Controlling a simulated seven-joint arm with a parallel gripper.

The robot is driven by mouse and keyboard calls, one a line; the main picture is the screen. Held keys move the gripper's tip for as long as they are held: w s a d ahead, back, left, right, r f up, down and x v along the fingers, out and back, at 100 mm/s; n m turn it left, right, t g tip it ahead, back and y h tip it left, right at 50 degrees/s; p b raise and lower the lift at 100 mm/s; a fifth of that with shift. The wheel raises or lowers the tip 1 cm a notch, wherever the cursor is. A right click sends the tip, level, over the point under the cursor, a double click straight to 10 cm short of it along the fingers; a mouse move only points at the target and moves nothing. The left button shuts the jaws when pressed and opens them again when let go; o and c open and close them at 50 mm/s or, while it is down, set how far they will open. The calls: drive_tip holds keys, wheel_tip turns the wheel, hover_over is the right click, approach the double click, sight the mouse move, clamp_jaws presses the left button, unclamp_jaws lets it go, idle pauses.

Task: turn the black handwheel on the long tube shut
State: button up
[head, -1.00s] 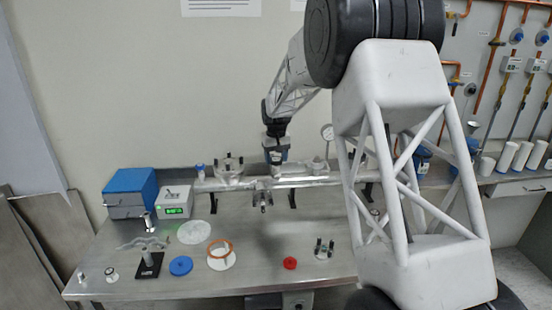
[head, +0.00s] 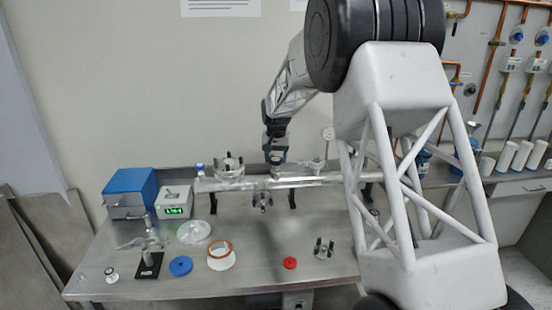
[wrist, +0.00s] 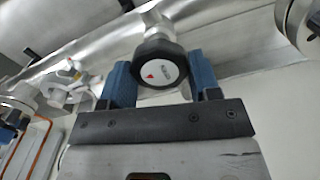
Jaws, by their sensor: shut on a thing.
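The black handwheel (wrist: 160,62) shows in the wrist view, round, with a white label and a red triangle on its face. It sits on a short metal neck on the long silvery tube (wrist: 95,70). My gripper (wrist: 162,80) is shut on it, with one blue finger on each side of the rim. In the head view, my gripper (head: 276,158) points down onto the top of the long tube (head: 325,179), near its middle. The handwheel is hidden behind the fingers there.
The tube lies along the back of the metal bench (head: 240,260). A gauge (head: 328,133) stands to the right of my gripper and a round flanged fitting (head: 229,165) to the left. A blue box (head: 130,190) and a red cap (head: 290,262) are on the bench.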

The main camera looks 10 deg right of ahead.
sight(276, 159)
drive_tip(key=o, duration=0.9)
drive_tip(key=shift+r, duration=3.9)
